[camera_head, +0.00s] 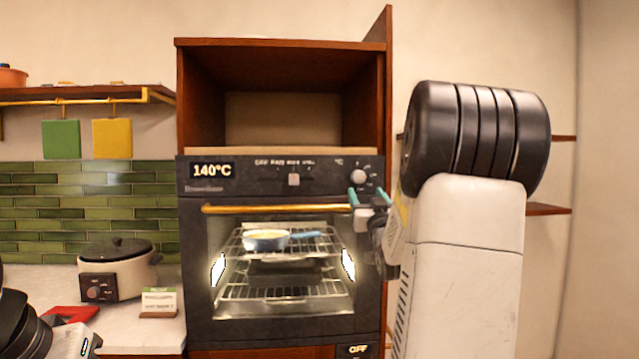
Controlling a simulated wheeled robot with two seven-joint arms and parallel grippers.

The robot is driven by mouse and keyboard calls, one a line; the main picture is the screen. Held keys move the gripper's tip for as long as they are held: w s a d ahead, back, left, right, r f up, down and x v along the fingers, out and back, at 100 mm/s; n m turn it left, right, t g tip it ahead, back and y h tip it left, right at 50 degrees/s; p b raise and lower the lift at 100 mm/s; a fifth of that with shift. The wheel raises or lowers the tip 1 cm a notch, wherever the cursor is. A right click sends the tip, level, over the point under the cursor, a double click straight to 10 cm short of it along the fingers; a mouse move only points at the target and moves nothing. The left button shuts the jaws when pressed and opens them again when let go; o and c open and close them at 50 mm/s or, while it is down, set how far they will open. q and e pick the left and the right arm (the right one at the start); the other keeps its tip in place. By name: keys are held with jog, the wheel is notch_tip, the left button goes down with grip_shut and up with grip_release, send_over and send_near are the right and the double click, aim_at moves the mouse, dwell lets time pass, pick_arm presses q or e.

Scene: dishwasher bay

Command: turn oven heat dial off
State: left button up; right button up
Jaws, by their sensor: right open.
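The oven (200,290) has a dark front panel with a lit display (212,170) reading 140°C. The round heat dial (358,177) is at the panel's right, under a °C mark; its exact pointer angle is too small to tell. My right gripper (368,191) is open, with its teal fingertips just below the dial, one to the left and one to the right. I cannot tell whether they touch it. My left arm shows only partly at the lower left edge; its gripper is not in view.
A brass door handle (275,209) runs below the panel, close to my right gripper. A slider knob (293,179) sits mid-panel. Behind the lit door glass, a blue-handled pan (265,240) rests on a rack. A slow cooker (118,268) stands on the left counter.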

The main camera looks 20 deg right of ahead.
aim_at(359, 180)
jog(key=x, duration=0.7)
jog(key=shift+w+r, duration=0.2)
jog(key=shift+w, duration=0.1)
jog(key=shift+c, duration=0.5)
grip_shut()
